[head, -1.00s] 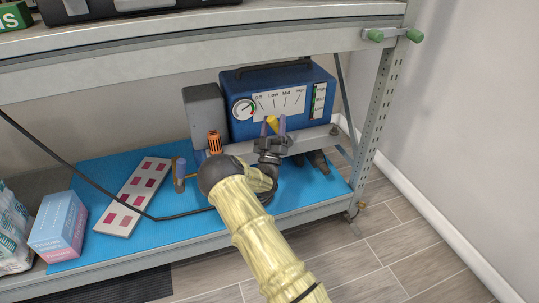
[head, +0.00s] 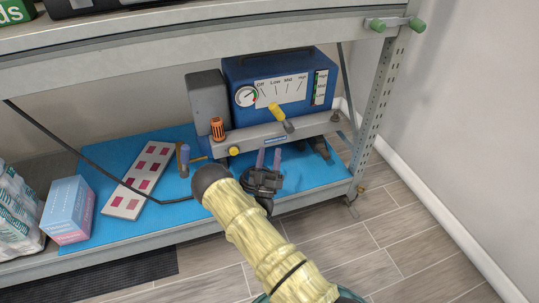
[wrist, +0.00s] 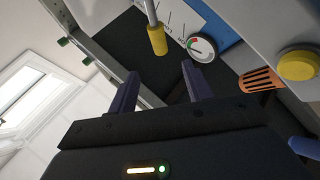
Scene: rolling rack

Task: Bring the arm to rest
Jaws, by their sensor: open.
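My arm (head: 265,240), in a pale yellow sleeve, reaches up from the bottom of the head view to the lower shelf. My gripper (head: 269,156) is open and empty, its two purple fingers pointing at the blue machine (head: 280,85). It is just in front of and below the machine's yellow-handled lever (head: 282,117), apart from it. In the wrist view the open fingers (wrist: 158,88) have a gap between them, with the yellow handle (wrist: 157,40) beyond it.
On the shelf's blue mat (head: 105,235) are a swatch card (head: 140,180) and a pink-blue box (head: 68,210). An orange knob (head: 217,129) and a yellow button (head: 234,151) are left of the gripper. The upper shelf edge (head: 200,57) and rack post (head: 380,110) bound the space.

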